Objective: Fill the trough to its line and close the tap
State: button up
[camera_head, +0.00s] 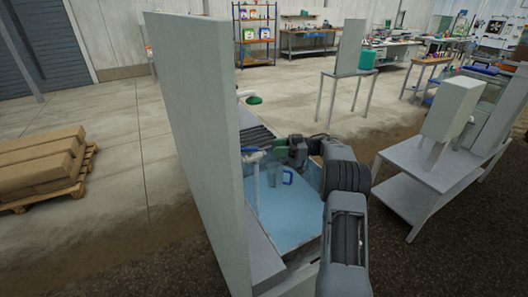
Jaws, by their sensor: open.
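A blue lever (251,150), which looks like the tap's, sits at the trough's back left by the panel. A thin white upright (256,183) stands below it. My gripper (273,149) is open, close to the right of the blue lever. I cannot tell whether it touches it. Its fingertips are small and partly hidden by the wrist.
A blue handle-shaped thing (288,177) shows in the trough area below my gripper. The tall grey panel (200,125) closes off the left side. A grey stand (413,190) with a box is to the right.

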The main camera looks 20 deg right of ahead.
jog(key=shift+v, duration=1.95)
